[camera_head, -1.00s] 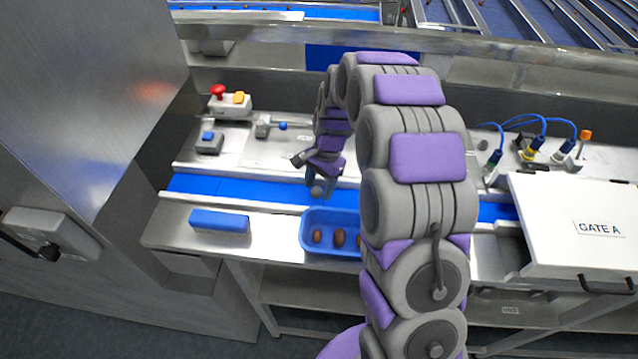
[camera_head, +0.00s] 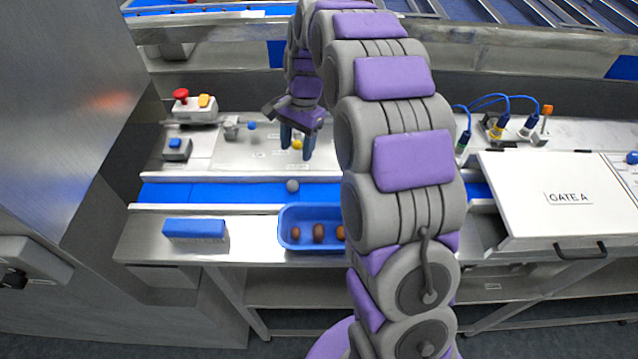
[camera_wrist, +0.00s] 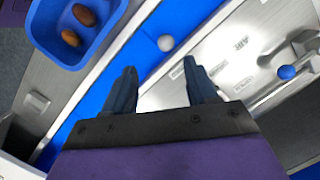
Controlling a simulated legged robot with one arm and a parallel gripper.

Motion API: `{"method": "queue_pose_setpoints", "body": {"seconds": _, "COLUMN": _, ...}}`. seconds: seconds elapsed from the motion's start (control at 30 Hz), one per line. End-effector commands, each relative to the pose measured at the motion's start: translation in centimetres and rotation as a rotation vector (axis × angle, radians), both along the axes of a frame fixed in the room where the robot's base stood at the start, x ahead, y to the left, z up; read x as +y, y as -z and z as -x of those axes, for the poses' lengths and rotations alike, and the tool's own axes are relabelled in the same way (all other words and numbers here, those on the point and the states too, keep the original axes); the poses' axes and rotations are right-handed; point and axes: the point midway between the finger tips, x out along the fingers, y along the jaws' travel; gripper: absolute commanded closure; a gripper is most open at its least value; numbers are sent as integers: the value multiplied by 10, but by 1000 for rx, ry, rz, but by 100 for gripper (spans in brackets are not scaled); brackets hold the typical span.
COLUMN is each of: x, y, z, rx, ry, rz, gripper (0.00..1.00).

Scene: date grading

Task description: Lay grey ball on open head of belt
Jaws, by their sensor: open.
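The grey ball (camera_head: 292,186) lies on the blue belt (camera_head: 230,193), near its back edge and just behind the blue tray. It also shows in the wrist view (camera_wrist: 166,43), on the blue strip beyond my fingertips. My gripper (camera_head: 297,150) is open and empty above the steel deck behind the belt. Its two fingers (camera_wrist: 157,77) stand apart in the wrist view, with the ball clear of both. The right part of the belt is hidden by my arm and by a white cover marked GATE A (camera_head: 545,197).
A blue tray (camera_head: 300,246) holding several brown dates stands in front of the belt. A blue block (camera_head: 195,229) lies to its left. A red-button box (camera_head: 190,108), a blue-button box (camera_head: 177,150) and a small blue ball (camera_wrist: 287,72) are on the back deck.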

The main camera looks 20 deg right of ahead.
Motion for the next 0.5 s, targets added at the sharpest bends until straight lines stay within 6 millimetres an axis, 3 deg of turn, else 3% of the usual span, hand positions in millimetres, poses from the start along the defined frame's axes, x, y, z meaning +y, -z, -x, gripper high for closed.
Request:
{"method": "queue_pose_setpoints", "body": {"seconds": 0.13, "x": 0, "y": -3, "z": 4, "rx": -2, "ry": -10, "rz": 1, "gripper": 43}}
{"method": "queue_pose_setpoints", "body": {"seconds": 0.23, "x": 2, "y": -13, "z": 19, "rx": -11, "ry": -51, "rz": 3, "gripper": 43}}
{"method": "queue_pose_setpoints", "body": {"seconds": 0.5, "x": 8, "y": -44, "z": 106, "rx": -34, "ry": -282, "rz": 13, "gripper": 43}}
